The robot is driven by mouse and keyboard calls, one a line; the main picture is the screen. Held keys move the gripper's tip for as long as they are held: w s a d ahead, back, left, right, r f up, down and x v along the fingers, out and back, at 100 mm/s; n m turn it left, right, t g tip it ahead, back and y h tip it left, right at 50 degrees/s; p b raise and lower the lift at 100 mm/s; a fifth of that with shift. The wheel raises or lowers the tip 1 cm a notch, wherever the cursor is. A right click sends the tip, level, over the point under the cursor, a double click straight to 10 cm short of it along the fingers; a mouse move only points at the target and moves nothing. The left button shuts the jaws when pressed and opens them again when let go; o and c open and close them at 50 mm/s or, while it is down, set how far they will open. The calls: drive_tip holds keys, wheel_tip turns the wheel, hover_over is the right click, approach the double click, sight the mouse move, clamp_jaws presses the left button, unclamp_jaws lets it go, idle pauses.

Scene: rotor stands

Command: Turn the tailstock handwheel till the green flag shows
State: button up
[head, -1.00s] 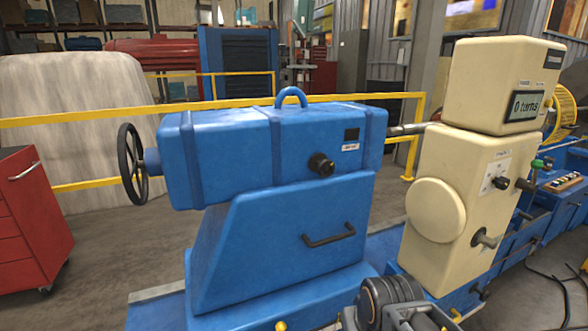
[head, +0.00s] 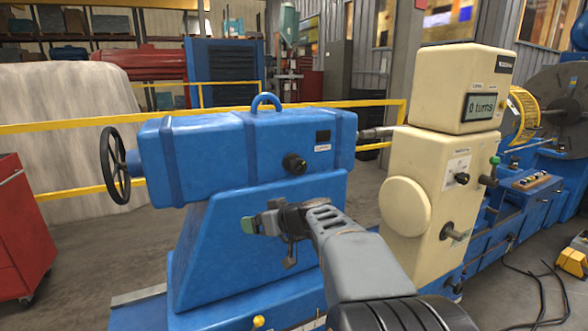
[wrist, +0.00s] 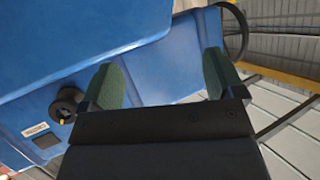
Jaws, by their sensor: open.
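The blue tailstock (head: 215,150) stands on a blue pedestal. Its black spoked handwheel (head: 117,165) is upright at the left end, and part of its rim shows at the upper right of the wrist view (wrist: 240,28). A small dark window (head: 322,136) on the tailstock's side looks black; no green shows in it. My gripper (head: 250,224) is in front of the pedestal, right of and below the handwheel and apart from it. In the wrist view my gripper (wrist: 160,88) has its green-padded fingers apart with nothing between them.
A black knob (head: 295,164) sticks out of the tailstock's side. The cream machine (head: 428,175) to the right has a display (head: 481,106) reading "0 turns". A yellow rail (head: 60,125) runs behind, and a red cabinet (head: 25,225) stands at the left.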

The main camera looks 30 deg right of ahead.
drive_tip(key=w+d+r+t+h, duration=0.3)
drive_tip(key=d, duration=0.7)
drive_tip(key=m+t+h, duration=0.2)
drive_tip(key=h, duration=0.1)
approach(300, 168)
drive_tip(key=shift+h, duration=0.4)
drive_tip(key=w+p, duration=0.2)
drive_tip(key=w, duration=0.2)
drive_tip(key=w+p, duration=0.2)
drive_tip(key=w, duration=0.2)
drive_tip(key=w+d+p, duration=0.1)
drive_tip(key=w, duration=0.2)
drive_tip(key=shift+w+p, duration=0.4)
drive_tip(key=shift+w+d+f, duration=0.1)
drive_tip(key=shift+w+d, duration=0.05)
drive_tip(key=shift+w, duration=0.5)
drive_tip(key=shift+c, duration=0.3)
drive_tip(key=c, duration=0.9)
drive_tip(key=shift+o, duration=0.2)
drive_tip(key=shift+f, duration=0.1)
drive_tip(key=shift+f+b, duration=0.1)
drive_tip(key=shift+b, duration=0.5)
